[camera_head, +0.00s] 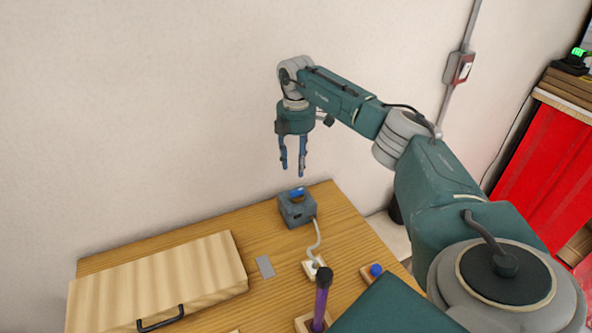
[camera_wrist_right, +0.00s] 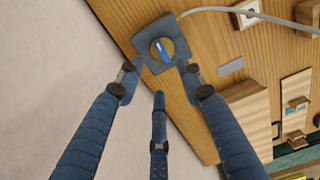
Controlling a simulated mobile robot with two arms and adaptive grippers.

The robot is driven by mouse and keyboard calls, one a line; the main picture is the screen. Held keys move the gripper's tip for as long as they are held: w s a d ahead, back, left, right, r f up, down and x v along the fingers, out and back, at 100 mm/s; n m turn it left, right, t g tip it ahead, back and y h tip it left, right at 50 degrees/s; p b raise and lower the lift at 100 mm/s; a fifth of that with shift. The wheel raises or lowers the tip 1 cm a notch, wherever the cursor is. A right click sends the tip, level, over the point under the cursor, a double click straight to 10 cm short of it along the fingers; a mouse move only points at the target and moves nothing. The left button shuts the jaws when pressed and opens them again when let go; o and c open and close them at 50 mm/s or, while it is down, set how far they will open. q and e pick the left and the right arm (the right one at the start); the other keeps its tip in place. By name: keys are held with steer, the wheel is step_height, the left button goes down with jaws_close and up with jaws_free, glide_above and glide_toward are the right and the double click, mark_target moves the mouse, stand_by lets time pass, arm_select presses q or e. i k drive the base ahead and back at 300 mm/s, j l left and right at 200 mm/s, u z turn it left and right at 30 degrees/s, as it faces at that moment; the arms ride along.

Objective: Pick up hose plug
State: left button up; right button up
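A grey box (camera_head: 296,211) stands near the table's back right edge, with a blue piece (camera_head: 296,192) on top. In the right wrist view the box (camera_wrist_right: 152,27) carries a round blue-and-yellow piece (camera_wrist_right: 162,49). A white hose (camera_head: 318,238) runs from the box to a small wooden block (camera_head: 313,268) with a white fitting. I cannot tell which part is the hose plug. My right gripper (camera_head: 292,172) hangs fingers down above the box, apart from it. Its blue fingers (camera_wrist_right: 160,80) are spread and empty. My left gripper is not in view.
A wooden case (camera_head: 160,280) with a black handle fills the table's left. A grey plate (camera_head: 265,267) lies beside it. A purple rod (camera_head: 321,300) with a dark top stands upright near the front. A blue ball (camera_head: 376,270) sits at the right. A wall rises behind the table.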

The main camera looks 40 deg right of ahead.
mark_target(324, 276)
steer(key=k, duration=2)
